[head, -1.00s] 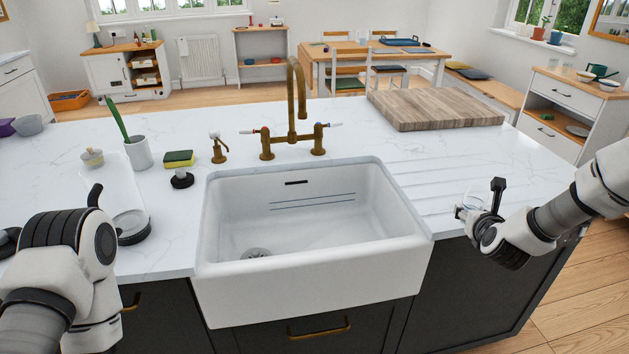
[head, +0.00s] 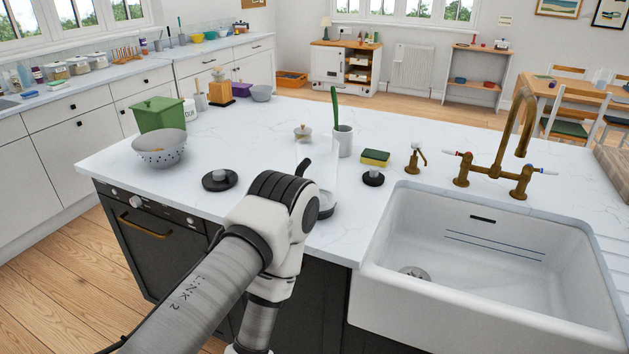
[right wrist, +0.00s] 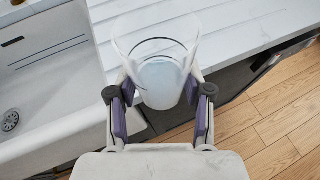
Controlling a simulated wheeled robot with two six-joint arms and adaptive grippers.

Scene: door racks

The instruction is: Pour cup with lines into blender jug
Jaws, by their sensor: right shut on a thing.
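The clear blender jug (head: 318,160) stands on the white worktop in the middle of the head view, left of the sink. It is hard to see, and my left arm covers part of it. A dark curved piece, seemingly its handle, shows beside my arm. My left gripper is not in view; only my left arm shows. In the right wrist view, my right gripper (right wrist: 161,98) is shut on a clear glass cup (right wrist: 160,75) with pale, cloudy contents. The cup is beside the sink, over the worktop's front edge; I cannot make out its lines clearly.
The white sink (head: 470,330) and brass tap (head: 520,130) are at the right. A colander (head: 160,150) and green bin (head: 158,114) are at the left.

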